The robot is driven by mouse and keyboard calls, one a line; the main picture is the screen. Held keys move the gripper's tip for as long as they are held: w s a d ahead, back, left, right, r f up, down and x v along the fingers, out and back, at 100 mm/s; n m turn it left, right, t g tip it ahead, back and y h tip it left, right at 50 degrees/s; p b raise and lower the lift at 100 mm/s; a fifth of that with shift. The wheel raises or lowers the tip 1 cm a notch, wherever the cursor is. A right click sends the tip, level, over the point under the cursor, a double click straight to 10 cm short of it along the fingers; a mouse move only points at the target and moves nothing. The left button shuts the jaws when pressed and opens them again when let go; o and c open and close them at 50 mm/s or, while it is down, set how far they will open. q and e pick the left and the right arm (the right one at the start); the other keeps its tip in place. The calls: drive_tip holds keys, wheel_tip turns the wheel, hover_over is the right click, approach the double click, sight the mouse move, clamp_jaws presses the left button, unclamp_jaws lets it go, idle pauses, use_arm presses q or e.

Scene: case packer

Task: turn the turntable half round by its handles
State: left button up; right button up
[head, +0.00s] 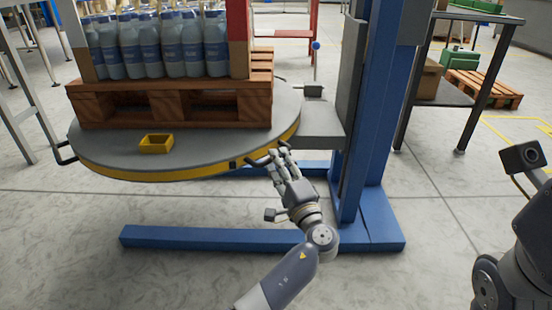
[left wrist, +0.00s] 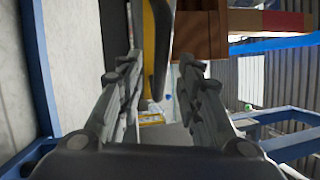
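The turntable (head: 105,150) is a round grey disc with a yellow rim, carrying a wooden pallet (head: 170,102) of bottles. One dark handle (head: 66,155) sticks out at its left edge. Another dark handle (head: 258,162) is at the front right rim, right by my left gripper (head: 276,157). In the left wrist view my left gripper (left wrist: 159,62) is open, and the dark handle (left wrist: 161,50) shows between its two fingers, beside the yellow rim. I cannot tell whether the fingers touch it. My right arm is at the right edge of the head view, its gripper out of frame.
A blue column (head: 366,110) stands to the right, with a blue floor beam (head: 210,238) running in front of the turntable. A dark table (head: 456,92) is at the back right. The front floor is clear.

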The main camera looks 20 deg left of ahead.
use_arm(q)
drive_tip(key=v, duration=0.9)
drive_tip(key=shift+s+d, duration=0.15)
drive_tip(key=shift+s, duration=0.05)
drive_tip(key=shift+f, duration=0.1)
